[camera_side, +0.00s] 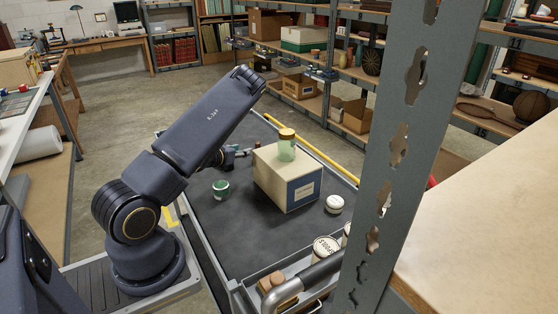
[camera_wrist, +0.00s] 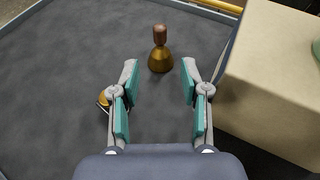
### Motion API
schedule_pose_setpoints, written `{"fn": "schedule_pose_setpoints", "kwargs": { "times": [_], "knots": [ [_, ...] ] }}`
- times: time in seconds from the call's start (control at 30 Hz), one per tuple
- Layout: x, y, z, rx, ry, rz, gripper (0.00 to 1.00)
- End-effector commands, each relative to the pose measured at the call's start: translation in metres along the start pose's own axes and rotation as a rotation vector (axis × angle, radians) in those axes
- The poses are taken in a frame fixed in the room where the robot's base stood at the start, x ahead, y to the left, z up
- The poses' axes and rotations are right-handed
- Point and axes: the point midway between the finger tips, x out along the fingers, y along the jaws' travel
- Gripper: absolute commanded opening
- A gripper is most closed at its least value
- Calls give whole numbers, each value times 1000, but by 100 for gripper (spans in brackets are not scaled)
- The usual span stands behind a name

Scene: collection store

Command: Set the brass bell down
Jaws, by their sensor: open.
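The brass bell (camera_wrist: 160,61), with a brown handle pointing up in the picture, stands on the dark mat (camera_wrist: 60,60) in the wrist view. It looks upright. My gripper (camera_wrist: 159,72) is open, with its two teal-padded fingers apart. The bell is beyond the fingertips, centred on the gap between them, and nothing is between the pads. In the side view my gripper (camera_side: 240,152) shows only in part behind my arm, just left of the cardboard box (camera_side: 268,178). I cannot make out the bell in the side view.
The box stands close right of the bell in the wrist view, with a green jar (camera_side: 287,150) on top. A grey shelf post (camera_side: 400,150) crosses the side view.

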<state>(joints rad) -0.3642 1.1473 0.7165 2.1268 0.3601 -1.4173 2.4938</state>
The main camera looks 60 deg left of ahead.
Motion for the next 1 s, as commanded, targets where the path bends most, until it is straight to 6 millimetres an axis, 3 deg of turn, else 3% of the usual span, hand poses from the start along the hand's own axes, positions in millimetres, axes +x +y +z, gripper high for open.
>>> {"fn": "schedule_pose_setpoints", "kwargs": {
  "times": [0.13, 0.23, 0.37, 0.47, 0.57, 0.73, 0.9, 1.0],
  "knots": [
    [0, -10, 22, -164, -1, 37, 46],
    [-1, -27, 51, -424, 8, 83, 46],
    [-19, -70, 93, -914, 57, 146, 46],
    [-47, -111, 117, -1284, 128, 192, 46],
    [-89, -155, 135, -1623, 226, 250, 46],
    [-188, -221, 148, -2092, 423, 423, 46],
    [-295, -253, 137, -2385, 552, 686, 46],
    [-341, -256, 125, -2478, 565, 827, 46]
  ]
}}
